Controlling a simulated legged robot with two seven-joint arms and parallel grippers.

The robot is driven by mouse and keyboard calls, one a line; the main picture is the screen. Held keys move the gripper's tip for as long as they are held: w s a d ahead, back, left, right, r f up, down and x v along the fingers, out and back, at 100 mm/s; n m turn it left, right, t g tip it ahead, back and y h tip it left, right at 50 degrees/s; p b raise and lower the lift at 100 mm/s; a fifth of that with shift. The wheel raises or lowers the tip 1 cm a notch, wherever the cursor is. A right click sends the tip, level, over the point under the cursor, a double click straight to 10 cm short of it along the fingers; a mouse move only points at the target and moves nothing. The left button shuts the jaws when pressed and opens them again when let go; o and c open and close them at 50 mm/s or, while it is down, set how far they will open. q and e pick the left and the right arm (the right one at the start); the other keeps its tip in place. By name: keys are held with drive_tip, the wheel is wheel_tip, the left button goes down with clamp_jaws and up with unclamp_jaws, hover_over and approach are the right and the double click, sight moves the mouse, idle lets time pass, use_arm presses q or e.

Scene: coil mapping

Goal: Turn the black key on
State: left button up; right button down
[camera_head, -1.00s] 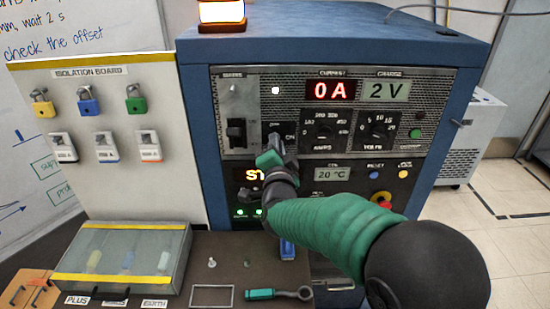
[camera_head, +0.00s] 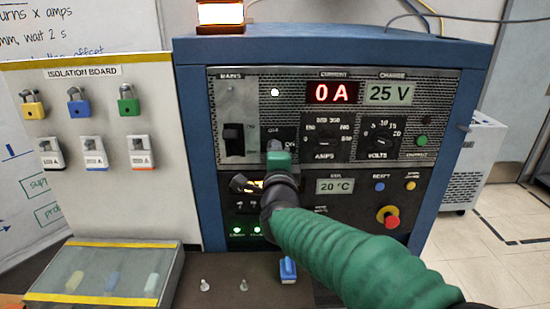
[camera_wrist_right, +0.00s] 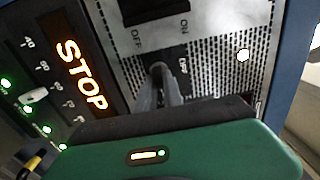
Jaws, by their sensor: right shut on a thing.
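My right gripper (camera_head: 276,150) reaches the key switch plate (camera_head: 290,135) on the blue cabinet's front panel, to the right of the mains switch. It is shut on the black key, which is mostly hidden between the fingers. In the right wrist view the grey fingers (camera_wrist_right: 166,88) meet at the switch, beside a label on its plate. The key's exact angle is hard to tell. The current display (camera_head: 332,93) reads 0 A and the charge display (camera_head: 390,93) reads 25 V. My left gripper is not in view.
The black mains switch (camera_head: 234,139) sits close left of the gripper. The amps dial (camera_head: 325,137) and volts dial (camera_head: 379,141) are on its right. The red emergency button (camera_head: 390,216) is lower right. An orange STOP display (camera_wrist_right: 80,73) glows in the wrist view.

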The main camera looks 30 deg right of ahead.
drive_tip(key=shift+f, duration=0.45)
drive_tip(key=c, duration=1.7)
unclamp_jaws()
drive_tip(key=shift+s, duration=0.1)
drive_tip(key=shift+o, duration=1.1)
drive_tip(key=shift+d+r, duration=0.1)
drive_tip(key=shift+r, duration=0.15)
